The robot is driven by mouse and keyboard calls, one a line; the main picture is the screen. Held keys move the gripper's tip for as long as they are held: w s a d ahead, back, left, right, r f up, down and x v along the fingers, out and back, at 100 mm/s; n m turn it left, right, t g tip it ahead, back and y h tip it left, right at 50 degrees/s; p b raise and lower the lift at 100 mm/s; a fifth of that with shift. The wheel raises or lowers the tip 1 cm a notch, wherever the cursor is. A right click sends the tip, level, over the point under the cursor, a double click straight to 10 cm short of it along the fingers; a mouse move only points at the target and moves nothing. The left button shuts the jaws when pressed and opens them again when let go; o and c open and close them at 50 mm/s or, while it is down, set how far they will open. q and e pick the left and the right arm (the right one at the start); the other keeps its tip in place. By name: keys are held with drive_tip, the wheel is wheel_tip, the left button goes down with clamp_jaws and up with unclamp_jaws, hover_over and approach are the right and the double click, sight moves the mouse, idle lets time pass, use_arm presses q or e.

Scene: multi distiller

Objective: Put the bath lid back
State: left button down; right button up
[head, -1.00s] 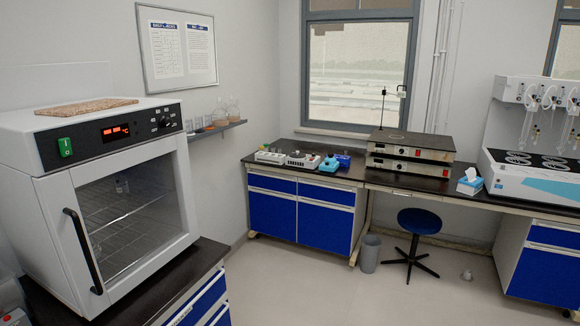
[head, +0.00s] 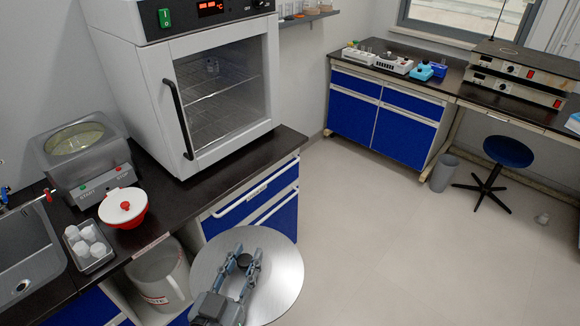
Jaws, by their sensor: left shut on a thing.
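The bath (head: 80,158) is a grey box with a round open top, on the dark counter at the left, between the sink and the oven. Its opening is uncovered and shows a pale inside. My left gripper (head: 248,262) is shut on the knob of the bath lid (head: 284,268), a round flat metal disc. The gripper holds the lid in front of the counter's drawers, low and to the right of the bath, apart from it. My right gripper is not in view.
A white oven (head: 190,90) stands right of the bath. A red and white bowl (head: 123,207) and a tray of small white cups (head: 88,247) lie in front of the bath. A sink (head: 28,262) is at far left. The floor at right is mostly clear.

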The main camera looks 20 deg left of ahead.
use_arm(q)
drive_tip(key=shift+r, duration=0.1)
drive_tip(key=w+d+r+m+g+h, duration=0.2)
drive_tip(key=w+d+m+g+h, duration=0.2)
drive_tip(key=d+h, duration=0.4)
drive_tip(key=w+d+r+m+g+h, duration=0.3)
drive_tip(key=w+d+m+g+h, duration=0.1)
drive_tip(key=d+m+h, duration=0.4)
drive_tip(key=shift+d+m+g, duration=0.3)
drive_tip(key=shift+d+g, duration=0.2)
drive_tip(key=shift+g, duration=0.4)
drive_tip(key=shift+m+g, duration=0.3)
drive_tip(key=shift+s+a+f+m+g+h, duration=0.15)
drive_tip(key=shift+a+m+g+h, duration=0.35)
drive_tip(key=shift+g, duration=0.55)
drive_tip(key=shift+s+a+r+m+g+h, duration=0.15)
drive_tip(key=shift+a+m+g, duration=0.35)
drive_tip(key=shift+m+g, duration=0.5)
drive_tip(key=shift+s+a+f+m+g+h, duration=0.15)
drive_tip(key=shift+a+m+g+h, duration=0.3)
drive_tip(key=shift+g, duration=0.7)
